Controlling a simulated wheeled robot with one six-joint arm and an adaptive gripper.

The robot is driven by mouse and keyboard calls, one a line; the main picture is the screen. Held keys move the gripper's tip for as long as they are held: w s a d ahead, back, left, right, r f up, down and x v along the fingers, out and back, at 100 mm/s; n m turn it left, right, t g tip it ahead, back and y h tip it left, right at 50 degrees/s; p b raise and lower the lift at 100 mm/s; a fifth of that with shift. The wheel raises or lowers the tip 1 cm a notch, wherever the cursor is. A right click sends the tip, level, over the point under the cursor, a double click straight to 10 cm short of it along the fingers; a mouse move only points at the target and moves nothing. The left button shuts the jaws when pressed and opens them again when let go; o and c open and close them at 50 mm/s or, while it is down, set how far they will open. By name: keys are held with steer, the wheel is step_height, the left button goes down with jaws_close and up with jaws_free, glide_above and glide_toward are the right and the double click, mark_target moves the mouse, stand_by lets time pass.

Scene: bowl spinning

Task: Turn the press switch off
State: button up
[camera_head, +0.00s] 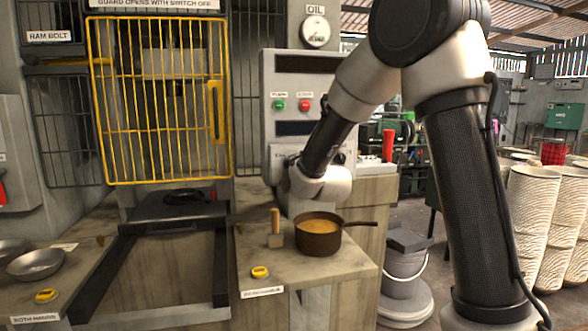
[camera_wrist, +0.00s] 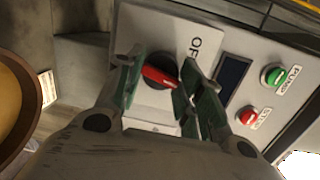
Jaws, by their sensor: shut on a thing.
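The press switch (camera_wrist: 162,78) is a red handle on a dark round base. It is set in a pale plate on the grey control panel (camera_head: 272,75). In the wrist view, my gripper (camera_wrist: 161,70) has its two green-padded fingers on either side of the red handle, shut on it. The handle lies at a slant across the picture. Letters reading "OF" show beside it, with the rest of the word hidden by a finger. In the head view, my wrist covers the switch and the fingers.
A green button (camera_head: 278,105) and a red button (camera_head: 305,104) sit on the panel above my wrist. A brown pot (camera_head: 318,241) and a wooden-handled tool (camera_head: 275,229) stand on the bench below. A yellow barred guard (camera_head: 160,184) is at the left.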

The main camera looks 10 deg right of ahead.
steer(key=n+h, duration=0.1)
steer(key=n, duration=0.9)
steer(key=shift+a+r+g+h, duration=0.2)
steer(key=shift+g+h, duration=0.1)
steer(key=shift+h, duration=0.1)
steer(key=shift+n, duration=0.4)
steer(key=o, duration=1)
steer(key=s+r, duration=0.1)
steer(key=s, duration=1.1)
steer(key=shift+r, duration=0.25)
